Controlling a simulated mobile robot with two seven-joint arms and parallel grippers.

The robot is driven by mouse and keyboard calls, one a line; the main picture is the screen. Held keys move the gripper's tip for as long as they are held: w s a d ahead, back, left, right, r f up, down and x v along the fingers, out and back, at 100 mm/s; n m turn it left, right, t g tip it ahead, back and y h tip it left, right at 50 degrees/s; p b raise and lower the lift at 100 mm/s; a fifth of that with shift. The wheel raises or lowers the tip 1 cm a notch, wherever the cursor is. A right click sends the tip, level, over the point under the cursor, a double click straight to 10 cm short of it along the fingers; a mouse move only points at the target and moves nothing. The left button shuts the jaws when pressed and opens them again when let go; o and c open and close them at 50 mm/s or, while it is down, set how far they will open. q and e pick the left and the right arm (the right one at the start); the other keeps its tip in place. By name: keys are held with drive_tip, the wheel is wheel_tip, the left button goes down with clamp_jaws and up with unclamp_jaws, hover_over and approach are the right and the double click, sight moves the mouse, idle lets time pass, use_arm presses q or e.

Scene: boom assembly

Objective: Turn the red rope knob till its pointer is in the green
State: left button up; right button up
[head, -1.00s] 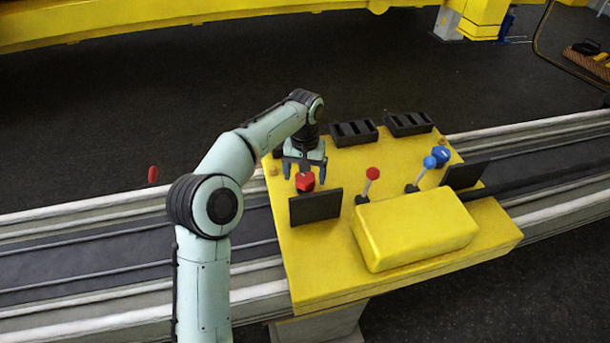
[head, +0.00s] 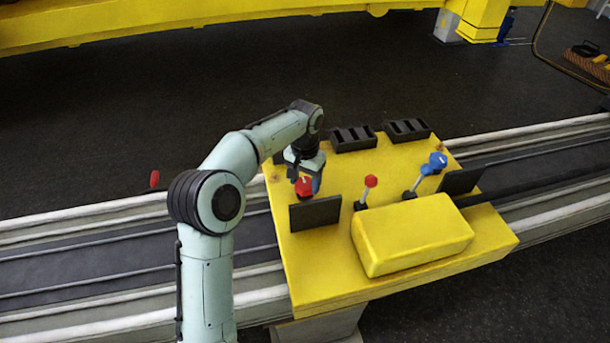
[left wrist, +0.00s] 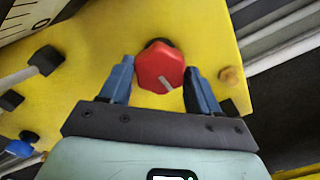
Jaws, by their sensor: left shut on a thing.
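The red rope knob (head: 304,187) is a faceted red cap near the left edge of the yellow console (head: 340,262). In the left wrist view the knob (left wrist: 158,68) carries a white pointer line that slants to the lower right. My left gripper (head: 304,179) has its blue fingers on either side of the knob and is shut on it; its fingers also show in the left wrist view (left wrist: 160,72). No green zone can be made out in either view. My right gripper is not in view.
A black upright panel (head: 315,214) stands just in front of the knob. A red-topped lever (head: 370,182) and blue-topped levers (head: 437,161) stand to the right, behind a yellow box (head: 412,235). Black slotted blocks (head: 353,138) line the back edge.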

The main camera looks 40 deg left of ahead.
sight(305, 183)
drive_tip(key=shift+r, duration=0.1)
use_arm(q)
drive_tip(key=o, duration=1.1)
drive_tip(key=shift+c, duration=0.2)
wheel_tip(305, 183, up, 13)
drive_tip(key=p, duration=0.3)
drive_tip(key=shift+r, duration=0.2)
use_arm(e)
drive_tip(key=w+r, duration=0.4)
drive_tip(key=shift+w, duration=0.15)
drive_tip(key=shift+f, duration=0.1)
